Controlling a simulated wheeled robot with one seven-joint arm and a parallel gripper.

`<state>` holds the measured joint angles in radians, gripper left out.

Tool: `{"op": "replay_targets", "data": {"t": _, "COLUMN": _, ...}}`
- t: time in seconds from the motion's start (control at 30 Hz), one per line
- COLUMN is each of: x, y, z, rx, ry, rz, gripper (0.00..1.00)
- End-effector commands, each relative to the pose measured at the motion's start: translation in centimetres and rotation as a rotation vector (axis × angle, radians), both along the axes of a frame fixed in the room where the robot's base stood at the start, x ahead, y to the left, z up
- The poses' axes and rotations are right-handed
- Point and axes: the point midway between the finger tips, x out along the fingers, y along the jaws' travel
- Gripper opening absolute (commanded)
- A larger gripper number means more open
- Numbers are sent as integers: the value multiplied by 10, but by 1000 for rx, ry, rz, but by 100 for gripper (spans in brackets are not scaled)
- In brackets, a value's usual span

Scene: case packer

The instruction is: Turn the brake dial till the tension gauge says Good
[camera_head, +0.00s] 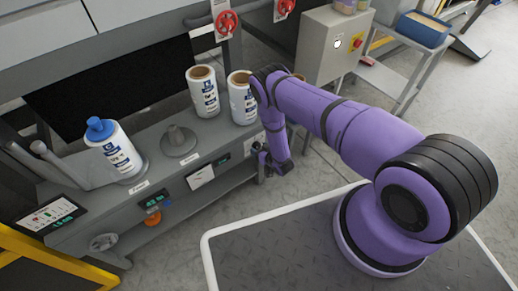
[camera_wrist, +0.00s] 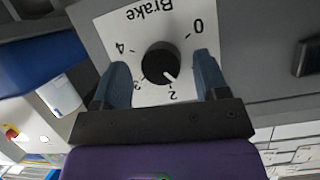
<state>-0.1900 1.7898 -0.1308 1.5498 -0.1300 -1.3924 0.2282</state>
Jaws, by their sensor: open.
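The brake dial (camera_wrist: 161,63) is a round black knob on a white plate (camera_wrist: 150,18) marked "Brake", which appears upside down in the wrist view. Its white pointer line points close to the 2. The 0, 3 and 4 also show; the 1 is not visible. My gripper (camera_wrist: 162,72) is open, with one finger on each side of the knob and gaps visible. In the head view my gripper (camera_head: 263,168) is at the machine's front, and the dial is hidden there. A white-faced panel (camera_head: 201,176) left of my gripper may be the tension gauge; its reading is too small to tell.
A screen (camera_head: 50,215), a green digital display (camera_head: 153,200) and an orange knob (camera_head: 151,214) are left along the machine front. White rolls (camera_head: 204,93) and a grey cone (camera_head: 179,140) stand on the shelf above. A grey control box (camera_head: 333,46) stands behind my arm.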

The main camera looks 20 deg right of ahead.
Motion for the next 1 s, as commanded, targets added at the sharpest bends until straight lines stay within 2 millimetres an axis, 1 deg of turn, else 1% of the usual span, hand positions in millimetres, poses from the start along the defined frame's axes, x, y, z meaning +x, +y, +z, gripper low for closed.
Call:
{"op": "replay_targets", "data": {"t": 0.13, "x": 7, "y": 2, "z": -3, "rx": -1, "ry": 0, "rz": 0, "gripper": 67}}
{"op": "replay_targets", "data": {"t": 0.4, "x": 9, "y": 3, "z": -3, "rx": -1, "ry": 0, "rz": 0, "gripper": 67}}
{"op": "replay_targets", "data": {"t": 0.43, "x": 9, "y": 3, "z": -3, "rx": -1, "ry": 0, "rz": 0, "gripper": 65}}
{"op": "replay_targets", "data": {"t": 0.47, "x": 9, "y": 3, "z": -3, "rx": -1, "ry": 0, "rz": 0, "gripper": 58}}
{"op": "replay_targets", "data": {"t": 0.5, "x": 9, "y": 3, "z": -3, "rx": -1, "ry": 0, "rz": 0, "gripper": 49}}
{"op": "replay_targets", "data": {"t": 0.57, "x": 9, "y": 3, "z": -3, "rx": -1, "ry": 0, "rz": 0, "gripper": 35}}
{"op": "replay_targets", "data": {"t": 0.6, "x": 9, "y": 3, "z": -3, "rx": 0, "ry": 0, "rz": 0, "gripper": 26}}
{"op": "replay_targets", "data": {"t": 0.63, "x": 9, "y": 3, "z": -3, "rx": -1, "ry": 0, "rz": 0, "gripper": 19}}
{"op": "replay_targets", "data": {"t": 0.83, "x": 9, "y": 1, "z": -3, "rx": 21, "ry": 6, "rz": -3, "gripper": 19}}
{"op": "replay_targets", "data": {"t": 1.0, "x": 9, "y": -1, "z": -3, "rx": 137, "ry": 42, "rz": -7, "gripper": 19}}
